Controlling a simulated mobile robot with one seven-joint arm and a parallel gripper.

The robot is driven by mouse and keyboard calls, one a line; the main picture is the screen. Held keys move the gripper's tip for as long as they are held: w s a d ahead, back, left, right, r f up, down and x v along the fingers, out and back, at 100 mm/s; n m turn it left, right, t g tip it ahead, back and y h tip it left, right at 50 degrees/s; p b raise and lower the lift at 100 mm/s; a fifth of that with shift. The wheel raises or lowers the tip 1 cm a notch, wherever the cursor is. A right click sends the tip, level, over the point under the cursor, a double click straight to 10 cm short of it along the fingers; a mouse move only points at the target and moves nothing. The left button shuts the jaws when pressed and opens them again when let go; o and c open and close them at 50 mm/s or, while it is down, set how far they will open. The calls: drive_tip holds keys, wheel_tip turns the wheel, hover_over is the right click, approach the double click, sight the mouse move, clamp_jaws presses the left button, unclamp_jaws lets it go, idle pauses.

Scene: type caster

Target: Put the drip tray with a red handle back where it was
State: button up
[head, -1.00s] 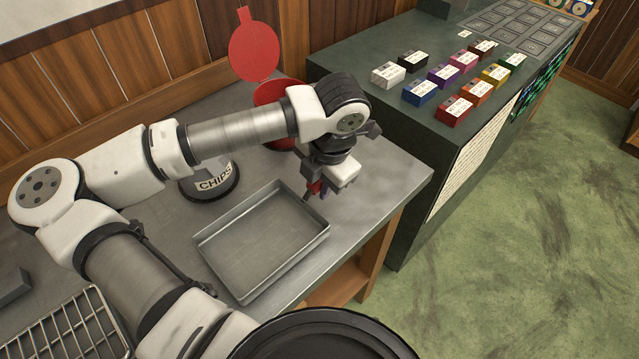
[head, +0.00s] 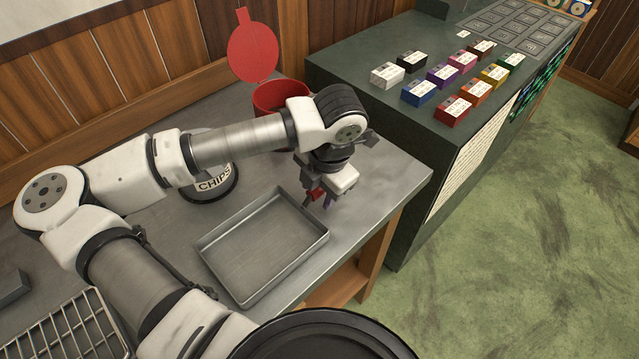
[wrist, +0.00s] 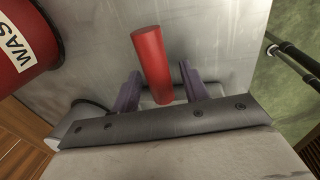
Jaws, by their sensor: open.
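The drip tray (head: 262,250) is a shallow grey metal rectangle, seen at the front of the grey table in the head view. In the wrist view the red handle (wrist: 151,60) stands out between the two purple fingers of my gripper (wrist: 159,78). The fingers are apart, with a gap visible on each side of the handle. Where the handle joins the tray is hidden.
A chips can (head: 212,185) stands behind the tray under my arm. A red waste bin (head: 283,97) with a raised lid stands at the back. A wire rack (head: 65,335) lies at lower left. A green counter (head: 400,160) with small coloured boxes adjoins at right.

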wheel_tip(320, 180, up, 12)
drive_tip(key=s+d+b, duration=0.1)
drive_tip(key=shift+s+d+b, duration=0.2)
drive_tip(key=shift+d+b, duration=0.1)
drive_tip(key=shift+d, duration=0.05)
idle(1.2)
